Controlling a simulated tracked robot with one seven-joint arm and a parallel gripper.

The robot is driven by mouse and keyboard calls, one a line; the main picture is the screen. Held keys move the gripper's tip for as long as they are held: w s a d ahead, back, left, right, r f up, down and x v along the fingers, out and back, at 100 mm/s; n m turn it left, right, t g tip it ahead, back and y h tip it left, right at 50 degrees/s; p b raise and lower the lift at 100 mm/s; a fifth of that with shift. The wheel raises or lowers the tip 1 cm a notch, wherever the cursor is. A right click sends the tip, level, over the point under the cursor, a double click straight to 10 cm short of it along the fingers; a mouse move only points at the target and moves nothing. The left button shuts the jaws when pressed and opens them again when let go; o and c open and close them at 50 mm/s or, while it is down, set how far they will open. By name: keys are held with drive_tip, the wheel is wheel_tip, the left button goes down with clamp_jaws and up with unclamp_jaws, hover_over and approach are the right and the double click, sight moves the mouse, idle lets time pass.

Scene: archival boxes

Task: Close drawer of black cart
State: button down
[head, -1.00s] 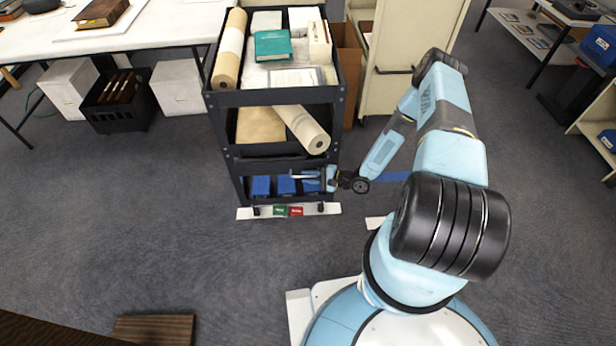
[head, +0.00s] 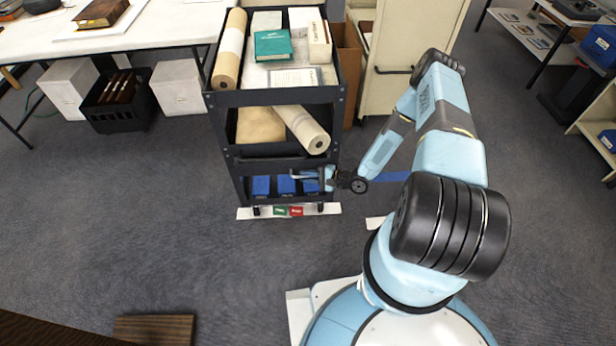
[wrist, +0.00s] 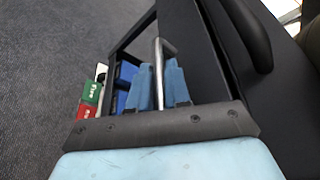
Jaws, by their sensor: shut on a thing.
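The black cart (head: 212,100) stands upright in the middle of the head view, with open shelves and a dark front panel with a black pull (head: 275,158) under the middle shelf. A metal bar handle (wrist: 159,75) lies between the two blue fingers of my gripper (wrist: 160,88) in the wrist view. My gripper (head: 318,178) is shut on this bar at the cart's lower front, just below the dark panel. The panel also shows dark on the right of the wrist view (wrist: 195,55). How far the drawer stands open is hard to tell.
Blue boxes (head: 261,186) sit on the cart's bottom shelf. Green and red items (head: 288,211) lie on a white strip at its foot. A rolled sheet (head: 303,130) sticks out of the middle shelf. A cream cabinet (head: 395,95) stands to the right.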

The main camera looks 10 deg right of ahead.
sight(307, 169)
drive_tip(key=shift+f, duration=0.1)
drive_tip(key=shift+w+d, duration=0.2)
drive_tip(key=shift+w, duration=1.7)
drive_tip(key=c, duration=1.4)
unclamp_jaws()
drive_tip(key=shift+w, duration=0.1)
drive_tip(key=shift+c, duration=0.2)
drive_tip(key=shift+d, duration=0.1)
drive_tip(key=v, duration=1.3)
drive_tip(key=shift+d, duration=0.25)
drive_tip(key=shift+s, duration=0.25)
